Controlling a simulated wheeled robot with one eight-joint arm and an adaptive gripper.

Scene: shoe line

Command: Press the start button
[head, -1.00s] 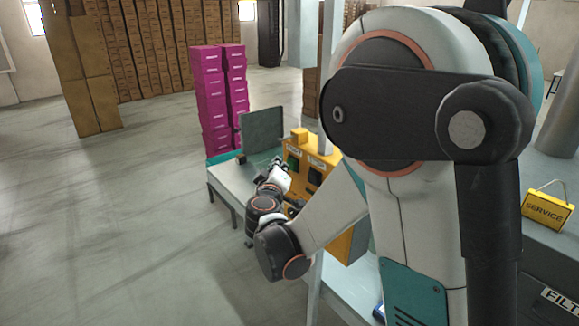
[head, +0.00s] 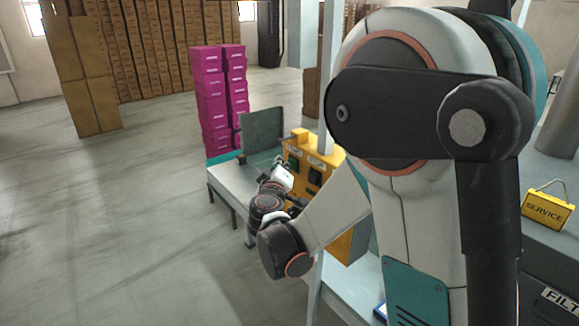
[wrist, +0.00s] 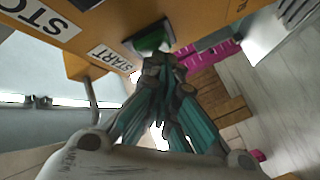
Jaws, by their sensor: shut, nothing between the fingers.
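The yellow control box (head: 322,160) stands on the line's bench in the head view, with START and STOP labels. In the wrist view, the green start button (wrist: 150,39) sits in a dark square frame beside the START label (wrist: 113,58). The STOP label (wrist: 43,18) is at upper left. My gripper (wrist: 160,62) is shut and empty, its fingertips right at the green button and overlapping its lower edge. I cannot tell whether they touch it. In the head view my gripper (head: 279,162) is small, beside the box's button face.
A grey upright panel (head: 262,130) stands on the bench (head: 222,176) behind my gripper. Pink box stacks (head: 212,100) rise beyond it. A pale post (head: 327,90) stands close to the control box. A yellow SERVICE sign (head: 548,209) is at right. The floor at left is clear.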

